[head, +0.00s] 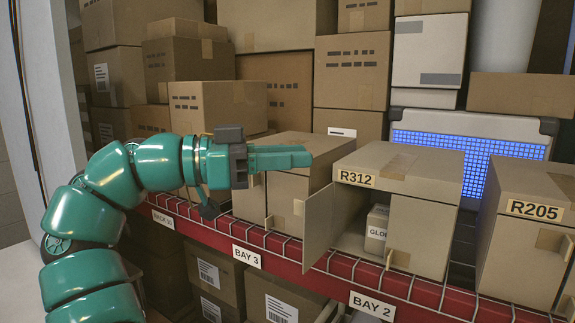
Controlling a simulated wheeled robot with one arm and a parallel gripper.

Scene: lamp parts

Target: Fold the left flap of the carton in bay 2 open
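The carton marked R312 (425,168) stands on the shelf above the BAY 2 label (372,305). Its left flap (322,226) stands swung outward, away from the opening. Its right flap (422,235) covers the right part of the front and has a small cardboard tab (398,258). A small box with partly hidden lettering, "GLO", (377,222) shows inside through the left part of the opening. My gripper (309,156) points right, up and left of the flap, in front of the bay 3 carton. A gap between its fingers cannot be made out.
The bay 3 carton (300,143) is partly hidden behind my gripper. Carton R205 (535,185) stands at the right. A red shelf edge with wire mesh (285,262) runs along the front. Stacked boxes and a blue-lit panel (470,150) are behind.

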